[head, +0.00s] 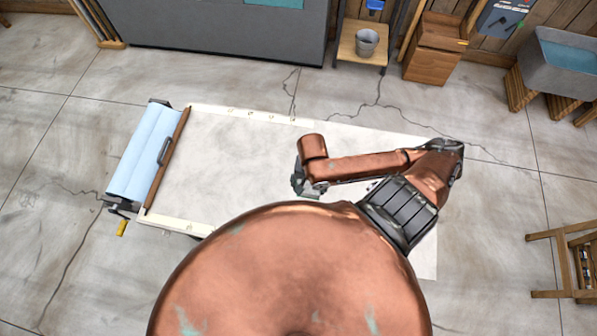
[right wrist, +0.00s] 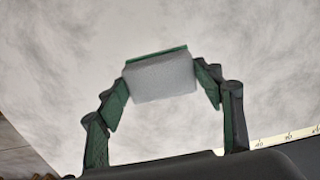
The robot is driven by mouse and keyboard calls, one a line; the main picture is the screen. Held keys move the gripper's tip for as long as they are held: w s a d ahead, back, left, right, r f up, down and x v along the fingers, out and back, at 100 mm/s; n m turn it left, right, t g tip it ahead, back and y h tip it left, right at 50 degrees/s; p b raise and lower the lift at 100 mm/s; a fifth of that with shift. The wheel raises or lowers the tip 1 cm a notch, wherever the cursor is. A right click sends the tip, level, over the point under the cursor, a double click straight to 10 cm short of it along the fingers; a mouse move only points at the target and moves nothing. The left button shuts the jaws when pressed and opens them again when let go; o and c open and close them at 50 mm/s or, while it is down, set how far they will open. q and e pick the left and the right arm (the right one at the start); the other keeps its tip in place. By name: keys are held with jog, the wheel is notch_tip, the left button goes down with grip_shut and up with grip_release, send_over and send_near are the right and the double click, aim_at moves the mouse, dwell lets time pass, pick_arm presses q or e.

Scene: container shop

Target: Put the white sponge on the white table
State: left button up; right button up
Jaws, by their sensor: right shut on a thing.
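The white table (head: 225,165) lies in the middle of the head view, with a pale, marked top. My right gripper (head: 303,182) is over the table's middle, at the end of my copper arm. In the right wrist view my right gripper (right wrist: 165,85) is shut on the white sponge (right wrist: 162,83), a pale grey-white block with a green strip along its far edge. The white table's top (right wrist: 230,35) fills the background behind the sponge. I cannot tell whether the sponge touches it. The sponge is hidden in the head view. My left gripper is not in view.
A light blue roll (head: 143,150) and a brown bar (head: 168,160) are at the table's left end. A stand with a grey bucket (head: 367,41), a wooden cabinet (head: 436,47) and a sink (head: 565,65) are at the back. The table's left half is clear.

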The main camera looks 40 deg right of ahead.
jog(key=w+d+f+b, duration=0.1)
jog(key=w+d+f, duration=0.1)
jog(key=w, duration=0.1)
jog(key=w+d+f+b, duration=0.2)
jog(key=w+f, duration=0.1)
jog(key=w+d+f+b, duration=0.2)
jog(key=w+f, duration=0.1)
jog(key=w, duration=0.1)
jog(key=shift+d+f, duration=0.15)
jog(key=shift+w+d+f, duration=0.25)
jog(key=shift+w+f, duration=0.25)
jog(key=shift+f, duration=1.75)
jog(key=o, duration=1)
jog(key=shift+r, duration=0.1)
notch_tip(320, 180, up, 12)
jog(key=shift+f+p, duration=0.1)
jog(key=shift+p, duration=0.2)
